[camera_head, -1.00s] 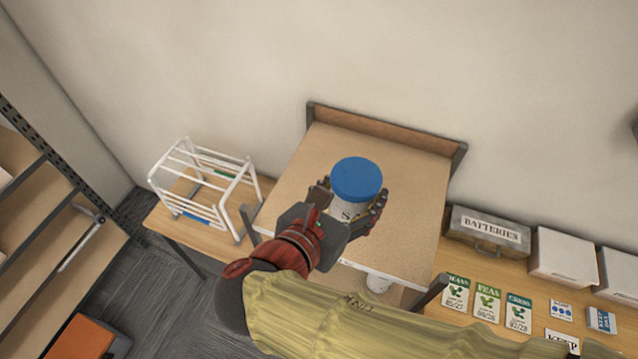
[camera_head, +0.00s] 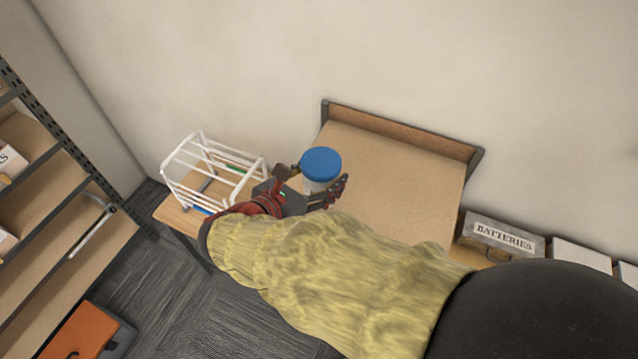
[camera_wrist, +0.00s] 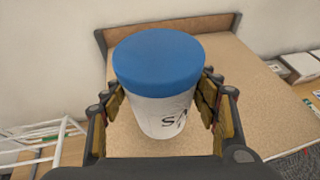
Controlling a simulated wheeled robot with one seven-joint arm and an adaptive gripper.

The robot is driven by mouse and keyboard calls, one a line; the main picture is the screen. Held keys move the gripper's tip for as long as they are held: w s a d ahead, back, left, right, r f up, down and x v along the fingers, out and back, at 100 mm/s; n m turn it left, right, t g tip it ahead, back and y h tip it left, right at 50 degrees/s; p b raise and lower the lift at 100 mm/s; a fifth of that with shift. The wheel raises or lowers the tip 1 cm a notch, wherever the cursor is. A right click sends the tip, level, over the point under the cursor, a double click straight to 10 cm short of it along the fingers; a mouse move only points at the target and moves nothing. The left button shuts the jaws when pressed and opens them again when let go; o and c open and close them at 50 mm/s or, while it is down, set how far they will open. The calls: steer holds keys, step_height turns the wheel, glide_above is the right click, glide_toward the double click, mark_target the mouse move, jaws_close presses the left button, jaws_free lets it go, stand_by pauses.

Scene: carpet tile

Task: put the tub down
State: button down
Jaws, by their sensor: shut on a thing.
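The tub, white with a blue lid (camera_head: 321,164) and dark lettering, is upright between the fingers of my gripper (camera_head: 318,192). In the wrist view the tub (camera_wrist: 160,112) fills the middle, with a padded finger on each side of its white wall. The gripper is shut on it. In the head view the tub appears over the left part of a tan board-topped stand (camera_head: 400,190) with a raised back edge.
A white wire rack (camera_head: 212,178) stands on a wooden surface just left of the gripper. A grey box marked BATTERIES (camera_head: 502,236) is at right. Shelving (camera_head: 60,200) lines the left. The board's middle and right are bare.

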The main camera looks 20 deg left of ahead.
steer(key=shift+w+a+f, duration=0.15)
steer(key=shift+a+f, duration=0.05)
steer(key=shift+f, duration=0.05)
steer(key=shift+a+f, duration=0.1)
steer(key=shift+f, duration=1.4)
steer(key=shift+f, duration=0.15)
steer(key=c, duration=0.6)
jaws_free()
steer(key=shift+f, duration=0.1)
steer(key=shift+c, duration=0.2)
steer(key=shift+o, duration=0.3)
steer(key=shift+r, duration=0.25)
steer(key=v, duration=1.2)
steer(key=shift+f, duration=0.2)
